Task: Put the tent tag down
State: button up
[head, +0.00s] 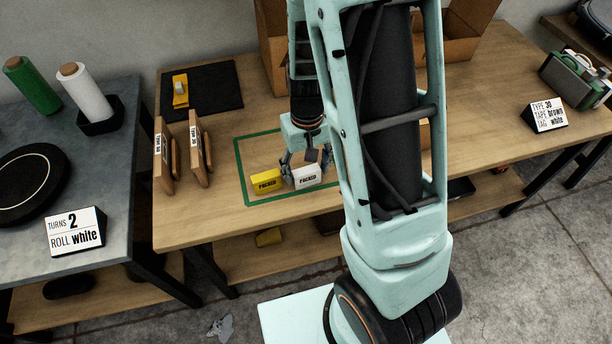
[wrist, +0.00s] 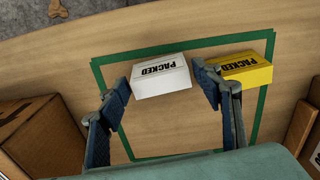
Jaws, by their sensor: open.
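The white tent tag marked PACKED (head: 308,178) stands on the wooden table inside a green taped outline (head: 240,165). It also shows in the wrist view (wrist: 161,77), between and just beyond my fingertips. My gripper (head: 304,163) is open, with its fingers spread on either side of the white tag, and they also show in the wrist view (wrist: 164,90). I cannot tell whether a finger touches it. A yellow tag marked PACKED (head: 266,181) stands beside it inside the outline, close to one finger, and shows in the wrist view (wrist: 246,70).
Two upright brown boards (head: 161,155) with labels stand left of the outline. A black mat (head: 212,88) lies behind them. A card reading type 30, tape brown, tag white (head: 547,115) stands at right. Open cardboard boxes (head: 452,42) are at the back. My arm hides part of the table.

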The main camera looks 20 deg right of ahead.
jog(key=shift+f, duration=0.95)
jog(key=c, duration=0.7)
jog(key=shift+o, duration=0.2)
jog(key=shift+r, duration=0.1)
